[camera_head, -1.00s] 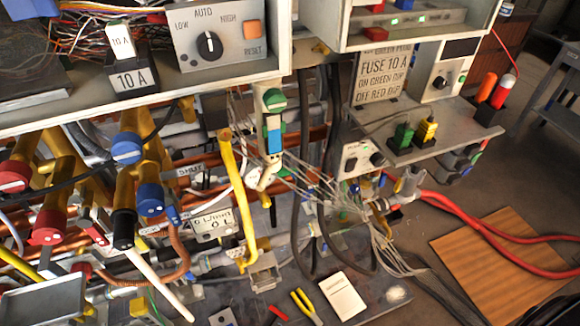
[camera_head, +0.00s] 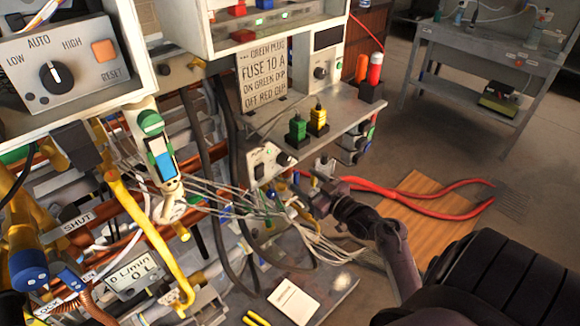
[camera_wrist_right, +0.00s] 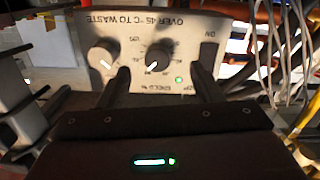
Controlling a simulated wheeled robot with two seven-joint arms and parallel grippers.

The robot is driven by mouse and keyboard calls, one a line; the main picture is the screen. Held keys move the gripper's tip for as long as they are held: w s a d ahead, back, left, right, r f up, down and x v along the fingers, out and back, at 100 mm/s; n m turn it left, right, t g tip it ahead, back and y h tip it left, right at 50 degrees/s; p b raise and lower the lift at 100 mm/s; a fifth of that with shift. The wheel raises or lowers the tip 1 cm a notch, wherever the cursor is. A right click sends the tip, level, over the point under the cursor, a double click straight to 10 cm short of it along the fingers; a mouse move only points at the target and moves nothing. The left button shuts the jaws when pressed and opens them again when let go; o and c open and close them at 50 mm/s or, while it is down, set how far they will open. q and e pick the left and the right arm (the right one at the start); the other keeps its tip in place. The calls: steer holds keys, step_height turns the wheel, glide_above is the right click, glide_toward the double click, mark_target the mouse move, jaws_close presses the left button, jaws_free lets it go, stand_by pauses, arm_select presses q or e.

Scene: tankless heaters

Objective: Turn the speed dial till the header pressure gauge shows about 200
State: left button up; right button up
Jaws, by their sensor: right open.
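The small control panel (camera_head: 268,163) is on the front below the shelf. In the right wrist view it appears upside down. There, the dark speed dial (camera_wrist_right: 159,57) has a white pointer, with the "SPEED %" lettering beside it. In the head view my right gripper (camera_head: 320,192) is close to the panel. I cannot make out the header pressure gauge. My left gripper is out of view.
Thin pale cables (camera_head: 225,200) hang left of the panel. The shelf (camera_head: 335,125) with green and yellow plugs (camera_head: 298,127) is above it. A green light (camera_wrist_right: 178,80) glows on the panel.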

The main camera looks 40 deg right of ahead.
mark_target(287, 162)
steer(key=w, duration=0.2)
steer(key=w+r, duration=0.1)
steer(key=w, duration=0.4)
steer(key=shift+w+a+r+p, duration=0.15)
steer(key=shift+w+r+p, duration=0.05)
steer(key=shift+w+p, duration=0.15)
steer(key=c, duration=1)
steer(key=shift+m+p, duration=0.5)
